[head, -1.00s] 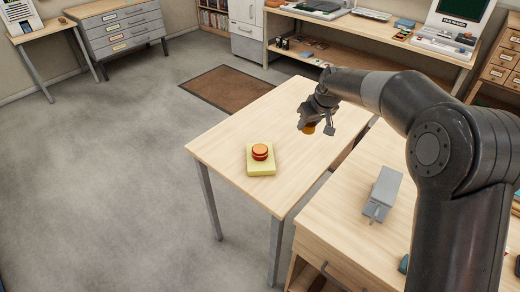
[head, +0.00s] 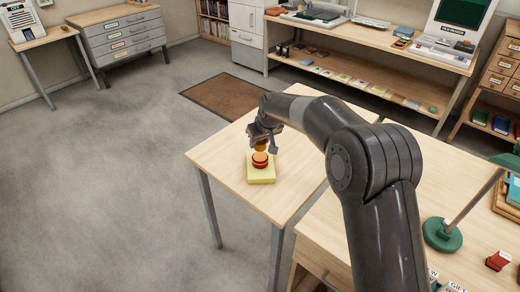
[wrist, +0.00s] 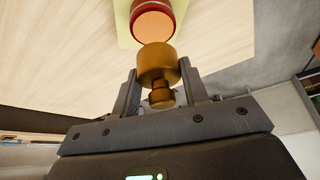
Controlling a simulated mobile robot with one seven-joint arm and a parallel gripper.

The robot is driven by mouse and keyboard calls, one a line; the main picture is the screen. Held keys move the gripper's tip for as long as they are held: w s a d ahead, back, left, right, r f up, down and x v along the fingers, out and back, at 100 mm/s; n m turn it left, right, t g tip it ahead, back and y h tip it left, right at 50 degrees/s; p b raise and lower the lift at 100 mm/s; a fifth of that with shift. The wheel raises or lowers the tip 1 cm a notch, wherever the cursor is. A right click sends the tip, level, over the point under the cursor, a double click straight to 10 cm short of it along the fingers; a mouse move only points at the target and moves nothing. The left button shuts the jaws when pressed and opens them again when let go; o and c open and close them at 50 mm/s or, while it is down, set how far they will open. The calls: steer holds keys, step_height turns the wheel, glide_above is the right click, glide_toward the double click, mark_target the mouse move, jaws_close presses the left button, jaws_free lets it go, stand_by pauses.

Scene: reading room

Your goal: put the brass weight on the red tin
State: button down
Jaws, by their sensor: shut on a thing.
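The red tin (head: 260,163) is short and round with an orange-tan top. It rests on a yellow pad (head: 262,180) on the light wooden table. In the wrist view the tin (wrist: 153,20) shows at the top, just beyond the weight. My gripper (head: 261,140) is shut on the brass weight (wrist: 157,65), a cylinder with a narrower knob between the fingers. In the head view the weight (head: 260,146) appears just above the tin's top. I cannot tell whether the weight touches the tin.
The small wooden table (head: 230,160) is otherwise clear around the pad. A larger desk to the right holds a green lamp (head: 442,235) and a small red object (head: 498,260). A brown mat (head: 224,96) lies on the floor behind.

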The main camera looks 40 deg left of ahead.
mark_target(260, 150)
steer(key=shift+f, duration=1.9)
steer(key=shift+f, duration=0.1)
steer(key=c, duration=0.8)
jaws_free()
steer(key=shift+f, duration=0.1)
steer(key=v, duration=1.2)
steer(key=shift+d, duration=0.1)
